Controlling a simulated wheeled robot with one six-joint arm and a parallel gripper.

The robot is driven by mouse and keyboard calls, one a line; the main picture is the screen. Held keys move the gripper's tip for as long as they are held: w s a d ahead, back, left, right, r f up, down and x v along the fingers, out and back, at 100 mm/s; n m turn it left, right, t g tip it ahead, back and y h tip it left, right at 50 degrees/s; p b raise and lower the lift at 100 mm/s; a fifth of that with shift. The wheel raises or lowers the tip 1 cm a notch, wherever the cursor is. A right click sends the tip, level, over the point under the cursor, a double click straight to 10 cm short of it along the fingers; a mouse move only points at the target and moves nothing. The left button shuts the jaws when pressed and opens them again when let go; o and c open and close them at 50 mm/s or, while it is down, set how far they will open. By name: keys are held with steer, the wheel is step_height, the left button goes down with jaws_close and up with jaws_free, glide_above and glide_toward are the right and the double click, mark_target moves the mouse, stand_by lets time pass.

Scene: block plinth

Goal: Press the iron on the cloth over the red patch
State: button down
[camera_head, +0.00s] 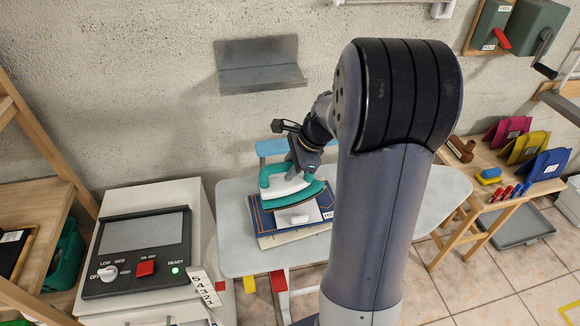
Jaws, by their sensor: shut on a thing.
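My gripper (299,168) is shut on the iron (285,188), a white body with teal handle and teal trim. The iron is over a dark blue, gold-edged flat piece (262,219), which may be the cloth; I cannot tell whether it touches it. The blue piece lies on a pale sheet (283,239) on the grey board (237,262). A small white object (299,219) shows just below the iron, on a white area with a partly hidden label. I see no red patch on the blue piece; my arm hides its right side.
A control box (141,252) with a knob, red switch and lit green READY light stands at left. A grey wall shelf (260,66) is above. At right, a wooden table (500,178) holds coloured pouches and small tools. The board's right end (446,195) looks clear.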

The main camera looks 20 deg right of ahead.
mark_target(291, 182)
steer(key=shift+f+b, duration=1.65)
steer(key=shift+f, duration=0.75)
steer(key=shift+s+f, duration=0.15)
steer(key=shift+f, duration=0.1)
stand_by(2.3)
stand_by(3.1)
